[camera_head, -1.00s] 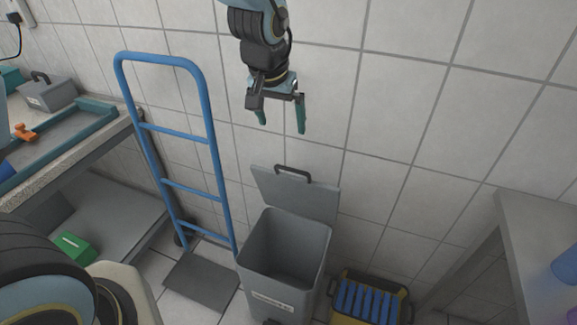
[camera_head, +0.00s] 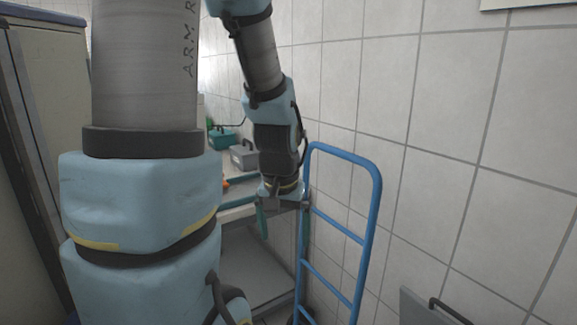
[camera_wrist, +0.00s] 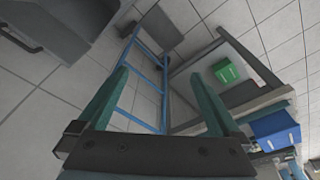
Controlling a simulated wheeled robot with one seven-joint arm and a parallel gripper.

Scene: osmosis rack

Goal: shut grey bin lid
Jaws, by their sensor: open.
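The grey bin lid (camera_head: 420,309) shows only as a corner at the bottom right of the head view, standing raised, with its dark handle (camera_head: 452,311) beside it. The bin body is out of that view. In the wrist view, part of the grey bin (camera_wrist: 65,25) with a dark handle shows at the top left. My gripper (camera_head: 284,232) is open with nothing between its teal fingers, pointing down, well left of the lid. The fingers also show in the wrist view (camera_wrist: 159,76), apart from the bin.
A blue hand truck (camera_head: 371,215) stands against the tiled wall between my gripper and the lid. A bench (camera_head: 240,212) with a grey toolbox (camera_head: 244,156) lies behind my gripper. A green box (camera_wrist: 227,73) and a blue bin (camera_wrist: 275,130) show in the wrist view.

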